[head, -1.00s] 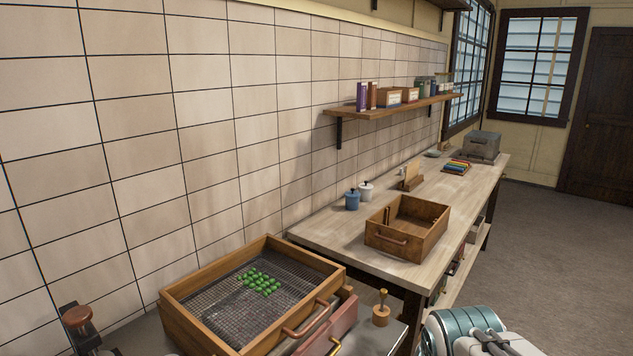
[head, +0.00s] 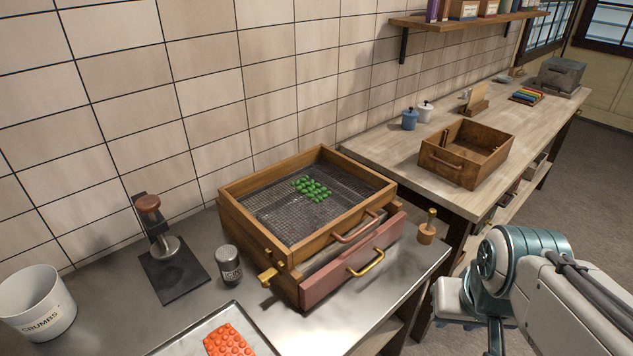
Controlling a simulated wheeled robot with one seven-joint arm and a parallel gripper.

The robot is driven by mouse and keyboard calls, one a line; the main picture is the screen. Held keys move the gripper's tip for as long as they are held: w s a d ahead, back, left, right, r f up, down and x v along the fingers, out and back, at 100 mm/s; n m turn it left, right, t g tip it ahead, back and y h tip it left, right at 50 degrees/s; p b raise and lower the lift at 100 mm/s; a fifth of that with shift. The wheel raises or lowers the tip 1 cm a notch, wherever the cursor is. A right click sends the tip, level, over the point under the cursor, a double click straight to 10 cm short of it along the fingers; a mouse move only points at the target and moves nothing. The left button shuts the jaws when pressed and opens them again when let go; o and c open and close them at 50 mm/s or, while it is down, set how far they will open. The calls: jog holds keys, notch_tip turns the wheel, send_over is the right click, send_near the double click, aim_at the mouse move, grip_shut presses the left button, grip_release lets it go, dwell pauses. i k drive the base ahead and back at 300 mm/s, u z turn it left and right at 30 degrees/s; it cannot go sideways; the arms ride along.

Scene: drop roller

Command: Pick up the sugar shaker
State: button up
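The sugar shaker appears to be the small dark-grey metal cylinder (head: 229,266) with a pale label, upright on the steel counter. It stands between the black-based press and the wooden sieve box, apart from both. Its label is too small to read surely. My arm is at the lower right, well away from the shaker, past the counter's right end. I cannot make out my gripper's fingers in this view.
A press (head: 172,262) stands left of the shaker, a white crumbs bucket (head: 38,302) farther left. A tray (head: 180,340) with an orange sheet lies in front. The wooden sieve box (head: 240,215) holds green sweets above a pink drawer (head: 335,270). A wooden-handled tool (head: 426,232) stands at right.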

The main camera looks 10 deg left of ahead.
aim_at(227, 256)
jog(key=u, duration=2.45)
jog(key=k, duration=0.75)
jog(key=z, duration=0.7)
jog(key=i, duration=1)
